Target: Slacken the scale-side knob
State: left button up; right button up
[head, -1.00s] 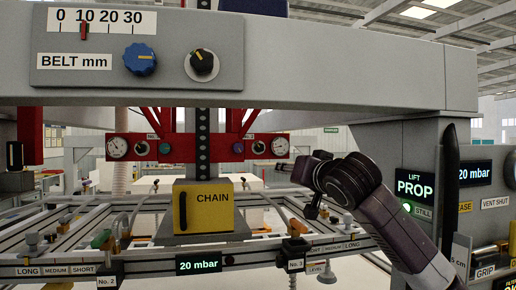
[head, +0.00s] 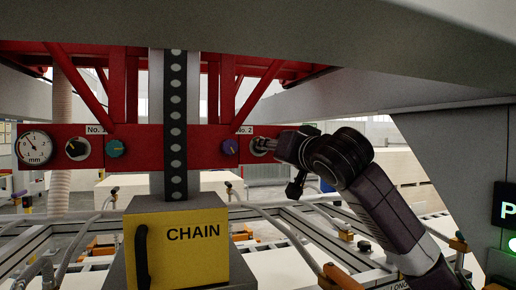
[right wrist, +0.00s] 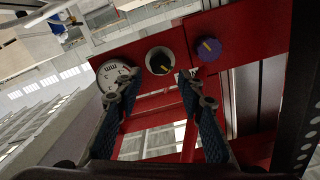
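A red crossbar (head: 135,160) carries two sets of knobs. At No. 2, a purple knob (head: 230,147) shows left of my right gripper (head: 266,145), which hides much of the black knob and the gauge there. The right wrist view shows the white gauge (right wrist: 110,75), the black knob (right wrist: 160,60) with a yellow pointer, and the purple knob (right wrist: 207,49) in a row. There my right gripper (right wrist: 158,80) is open, fingers either side of the black knob's line; contact cannot be told. At No. 1 are a gauge (head: 34,148), a black knob (head: 77,148) and a teal knob (head: 116,148). My left gripper is not in view.
A yellow CHAIN box (head: 178,250) stands below the crossbar, with a dark perforated column (head: 176,110) behind it. A grey beam (head: 300,30) spans overhead. Frame rails and hoses lie below; a grey post (head: 460,160) stands at the right.

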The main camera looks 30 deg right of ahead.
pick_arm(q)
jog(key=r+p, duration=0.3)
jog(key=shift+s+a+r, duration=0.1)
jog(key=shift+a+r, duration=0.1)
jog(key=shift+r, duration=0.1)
pick_arm(e)
jog(key=x, duration=0.7)
jog(key=c, duration=0.9)
pick_arm(q)
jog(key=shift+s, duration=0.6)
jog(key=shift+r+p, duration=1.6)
jog(key=shift+p, duration=0.2)
pick_arm(e)
jog(key=shift+r+n, duration=0.1)
jog(key=shift+n, duration=3.5)
